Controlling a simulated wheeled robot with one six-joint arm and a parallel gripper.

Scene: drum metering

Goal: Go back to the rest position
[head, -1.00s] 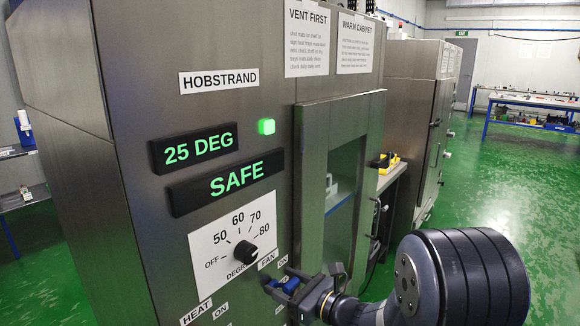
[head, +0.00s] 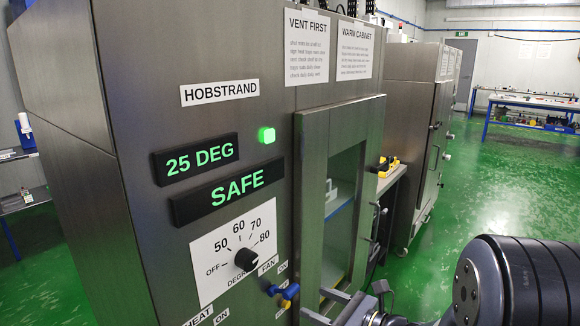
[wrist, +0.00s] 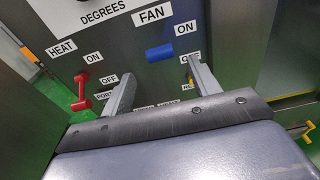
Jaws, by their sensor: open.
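My gripper (head: 325,305) is at the lower middle of the head view, in front of the cabinet (head: 220,80). Its two fingers are apart and empty; they also show in the wrist view (wrist: 158,72). The blue fan switch (head: 289,291) is clear of the fingers, up and left of them. In the wrist view the blue fan switch (wrist: 160,53) lies sideways beside the ON label, beyond the gap between the fingers. The red heat switch (wrist: 82,92) is to the left. The displays read 25 DEG (head: 197,159) and SAFE (head: 236,187), and a green lamp (head: 266,135) is lit.
The cabinet's windowed door (head: 312,190) stands just right of the panel, close to my gripper. A dial (head: 246,258) sits above the switches. A second steel cabinet (head: 412,130) and a bench (head: 530,103) stand farther back. Green floor (head: 500,180) is open at right.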

